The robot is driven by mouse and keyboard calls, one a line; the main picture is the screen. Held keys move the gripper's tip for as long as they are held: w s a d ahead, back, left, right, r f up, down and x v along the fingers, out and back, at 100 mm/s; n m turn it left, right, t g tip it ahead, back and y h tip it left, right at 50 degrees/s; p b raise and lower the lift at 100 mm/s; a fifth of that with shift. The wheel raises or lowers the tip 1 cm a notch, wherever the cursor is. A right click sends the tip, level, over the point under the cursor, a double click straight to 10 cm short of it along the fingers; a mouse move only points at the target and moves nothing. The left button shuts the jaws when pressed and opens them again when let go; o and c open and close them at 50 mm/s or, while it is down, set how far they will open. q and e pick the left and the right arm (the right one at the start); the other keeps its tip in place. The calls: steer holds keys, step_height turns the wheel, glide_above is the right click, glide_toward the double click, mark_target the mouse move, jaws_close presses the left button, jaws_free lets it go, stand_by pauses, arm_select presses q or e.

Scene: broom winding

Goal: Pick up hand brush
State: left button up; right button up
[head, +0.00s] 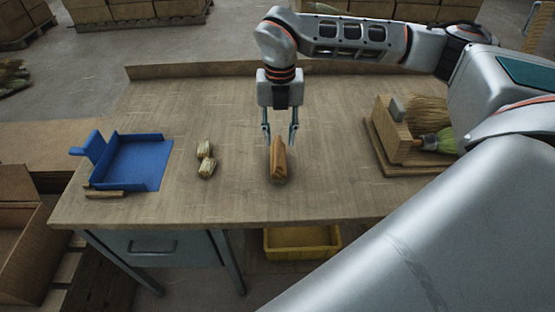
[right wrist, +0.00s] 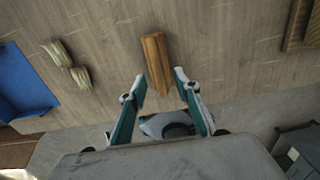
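A brown wooden piece (head: 278,160), which I take for the hand brush, lies on the middle of the workbench, its long side running away from me. Its bristles cannot be made out. My right gripper (head: 280,136) points down above its far end, fingers apart and empty. In the right wrist view the wooden piece (right wrist: 156,62) lies just beyond and between the open fingertips (right wrist: 160,80). I cannot tell how high the fingertips are above the bench. My left gripper is not in view.
A blue dustpan (head: 143,162) lies at the bench's left, with two straw bundles (head: 206,158) between. A wooden tray (head: 410,168) at the right holds a box, straw bristles and a green-bristled brush (head: 440,140). A yellow bin (head: 302,242) stands below. A low ledge runs along the back.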

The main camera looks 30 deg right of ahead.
mark_target(278, 150)
step_height(278, 150, down, 6)
steer(key=shift+w+a+f, duration=0.1)
steer(key=shift+w, duration=0.05)
stand_by(0.3)
jaws_close()
